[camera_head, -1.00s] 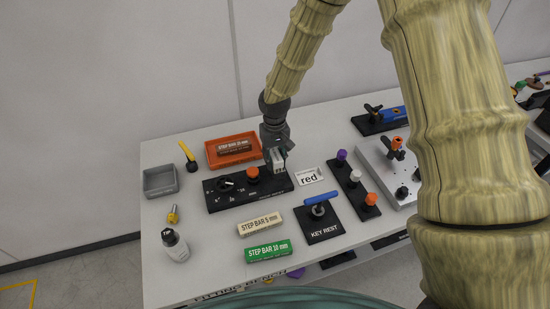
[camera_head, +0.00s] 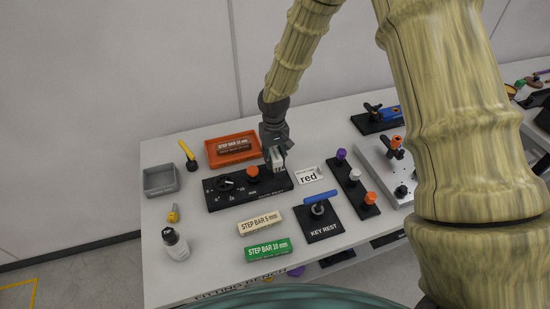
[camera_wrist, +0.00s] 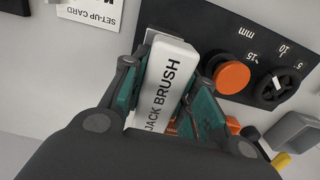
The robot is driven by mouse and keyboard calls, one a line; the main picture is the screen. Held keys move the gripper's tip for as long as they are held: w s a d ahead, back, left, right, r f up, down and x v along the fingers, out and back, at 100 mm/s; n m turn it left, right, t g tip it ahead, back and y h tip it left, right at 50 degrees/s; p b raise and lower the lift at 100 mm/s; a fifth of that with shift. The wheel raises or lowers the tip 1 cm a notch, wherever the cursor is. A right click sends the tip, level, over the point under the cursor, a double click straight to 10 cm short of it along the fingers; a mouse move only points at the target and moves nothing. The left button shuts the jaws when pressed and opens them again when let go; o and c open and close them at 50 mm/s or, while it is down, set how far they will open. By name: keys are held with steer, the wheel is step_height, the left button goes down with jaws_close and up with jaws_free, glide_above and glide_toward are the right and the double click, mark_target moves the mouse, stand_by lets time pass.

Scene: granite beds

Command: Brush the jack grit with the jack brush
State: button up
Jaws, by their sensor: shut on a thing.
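My gripper (camera_head: 275,164) is shut on the jack brush (camera_wrist: 165,85), a pale block lettered "JACK BRUSH" that sits between the two fingers in the wrist view. In the head view the brush (camera_head: 277,158) shows as a small light piece at the fingertips. It is at the right end of the black panel (camera_head: 225,199), just right of the orange button (camera_head: 253,172). Whether the brush touches the panel I cannot tell. I cannot make out the jack grit in either view. The brush's underside is hidden.
An orange tray (camera_head: 211,153) with a step bar lies behind the panel. Step bars (camera_head: 260,223) lie in front. A grey bin (camera_head: 160,180) stands left.

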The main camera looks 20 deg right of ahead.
mark_target(276, 157)
steer(key=shift+s+f, duration=0.15)
steer(key=shift+s, duration=1.1)
steer(key=shift+w, duration=1.25)
steer(key=shift+s+r+p, duration=0.2)
steer(key=shift+s+p, duration=0.2)
steer(key=shift+s, duration=0.8)
steer(key=shift+r+p, duration=0.65)
steer(key=shift+r, duration=0.3)
